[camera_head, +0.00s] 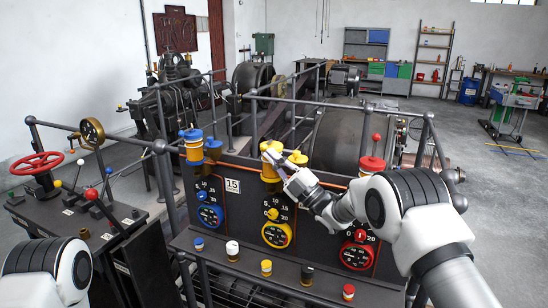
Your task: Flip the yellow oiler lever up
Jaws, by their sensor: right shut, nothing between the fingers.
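The yellow oiler (269,171) stands on top of the dark panel, in the middle of a row of three, with a yellow cap (270,146). Another yellow round part (298,157) shows just right of it. My left gripper is out of view; only my left arm shows at the lower left.
A blue-capped oiler (192,147) stands to the left, and a red-capped oiler (371,165) with an upright red-ball lever (376,138) to the right. Railings (340,106) run behind. Below are gauges (277,234) and a shelf with small capped bottles (266,267).

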